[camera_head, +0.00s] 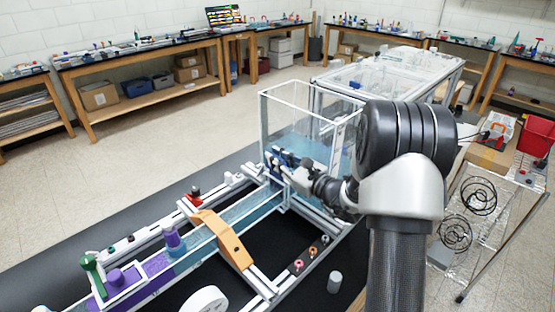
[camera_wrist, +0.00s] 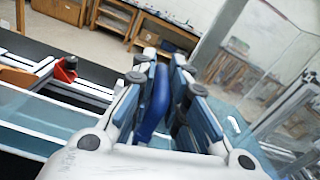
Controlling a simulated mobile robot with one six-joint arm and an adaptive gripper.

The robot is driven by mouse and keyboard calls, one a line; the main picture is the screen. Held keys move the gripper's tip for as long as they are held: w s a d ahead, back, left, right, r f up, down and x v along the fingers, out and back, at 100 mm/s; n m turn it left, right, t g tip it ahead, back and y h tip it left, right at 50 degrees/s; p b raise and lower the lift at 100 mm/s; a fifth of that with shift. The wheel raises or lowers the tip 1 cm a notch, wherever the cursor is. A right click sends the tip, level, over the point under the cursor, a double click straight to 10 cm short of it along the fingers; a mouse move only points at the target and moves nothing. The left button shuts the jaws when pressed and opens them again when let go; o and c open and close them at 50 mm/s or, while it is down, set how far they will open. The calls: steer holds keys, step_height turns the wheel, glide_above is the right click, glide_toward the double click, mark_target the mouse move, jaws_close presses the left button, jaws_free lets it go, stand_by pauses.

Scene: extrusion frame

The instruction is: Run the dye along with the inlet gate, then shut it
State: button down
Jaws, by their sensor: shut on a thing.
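The clear-walled tank (camera_head: 312,108) holds blue water and stands at the head of a long, narrow channel (camera_head: 205,242). My gripper (camera_head: 284,163) is at the near left wall of the tank, where the channel begins. In the wrist view, my gripper (camera_wrist: 160,95) is shut on an upright blue handle (camera_wrist: 154,105), which looks like the inlet gate's. The gate plate below it is hidden, so I cannot tell how far it is raised. Purple dye (camera_head: 156,266) colours the channel's near lower-left end; the stretch closer to the tank is pale blue.
An orange bridge (camera_head: 226,241) spans the channel. A purple-topped cylinder (camera_head: 172,239), a green fitting (camera_head: 91,264) and a red piece (camera_head: 195,198) stand along the channel. A grey cylinder (camera_head: 334,282) stands at the front. Wire shelving (camera_head: 500,215) is to the right.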

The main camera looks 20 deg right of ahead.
steer(key=shift+d, duration=0.1)
step_height(320, 180, down, 3)
steer(key=shift+r+b, duration=0.1)
steer(key=shift+b, duration=1)
steer(key=c, duration=1.8)
jaws_free()
steer(key=shift+o, duration=1)
steer(key=shift+d, duration=0.15)
steer(key=shift+r, duration=0.1)
steer(key=v, duration=1.2)
